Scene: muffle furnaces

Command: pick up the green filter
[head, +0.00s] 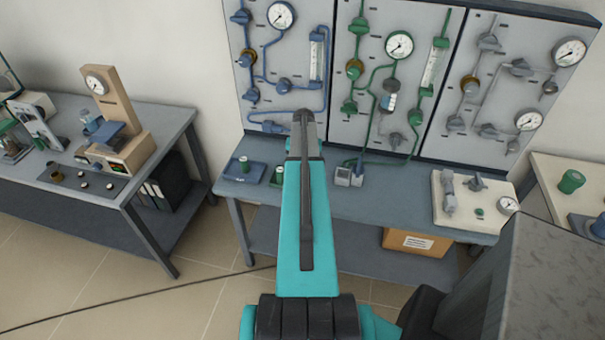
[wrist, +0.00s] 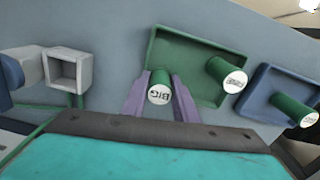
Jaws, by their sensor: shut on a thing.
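My gripper (wrist: 161,98) shows in the wrist view as two purple fingers, one on each side of a green filter (wrist: 159,88) with a pale, lettered end. It is shut on this filter, at the edge of a green tray (wrist: 180,50). I cannot tell whether the filter is clear of the bench. A second green filter (wrist: 226,74) is in the green tray and also shows in the head view (head: 278,175). A third (wrist: 294,110) is on a blue tray (wrist: 262,88). In the head view my arm hides the gripper and the held filter.
A grey bench (head: 385,195) stands below gauge and pipe panels (head: 385,75). A small square grey-white fitting (head: 349,173) is right of my arm. A white board with valves (head: 470,205) lies farther right. Another bench (head: 170,120) with instruments stands at the left.

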